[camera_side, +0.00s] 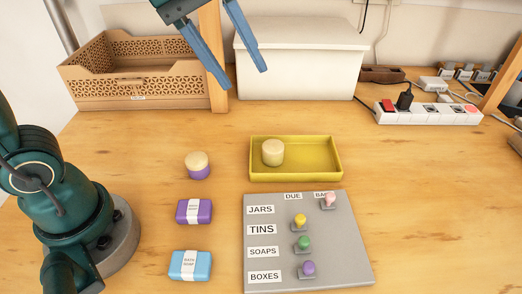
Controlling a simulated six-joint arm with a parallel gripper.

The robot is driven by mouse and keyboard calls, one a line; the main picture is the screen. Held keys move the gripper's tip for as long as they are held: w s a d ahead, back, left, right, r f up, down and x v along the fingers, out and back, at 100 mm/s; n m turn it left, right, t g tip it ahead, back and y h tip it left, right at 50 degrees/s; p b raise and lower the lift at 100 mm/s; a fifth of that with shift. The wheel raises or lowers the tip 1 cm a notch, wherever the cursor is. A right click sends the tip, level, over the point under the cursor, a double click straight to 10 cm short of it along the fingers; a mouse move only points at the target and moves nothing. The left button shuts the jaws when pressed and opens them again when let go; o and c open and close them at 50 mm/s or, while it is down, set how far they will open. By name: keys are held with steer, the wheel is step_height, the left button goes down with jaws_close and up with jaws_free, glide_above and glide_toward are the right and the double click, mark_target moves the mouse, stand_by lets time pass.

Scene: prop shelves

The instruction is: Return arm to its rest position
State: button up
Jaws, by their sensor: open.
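My gripper (243,76) is at the top of the side view, above the table. Its two blue fingers point down and are spread apart, with nothing between them. The wrist is partly cut off by the top edge. My arm's base stands at the lower left.
A yellow tray (330,173) holds a cream jar (272,152). A purple jar with a cream lid (197,165), a purple soap (194,211) and a blue soap (190,265) lie left of a grey peg board (345,262). A crate (140,98), white box (300,70) and power strip (428,113) stand behind.

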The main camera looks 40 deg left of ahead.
steer(key=s+a+f+m+t+y, duration=0.1)
steer(key=s+a+f+m+y, duration=0.1)
steer(key=s+a+f+m, duration=0.4)
steer(key=s+f+m, duration=0.2)
steer(key=s+m, duration=0.1)
steer(key=m, duration=0.1)
steer(key=shift+s+f+y, duration=0.25)
steer(key=shift+s+y, duration=0.05)
steer(key=shift+s, duration=0.1)
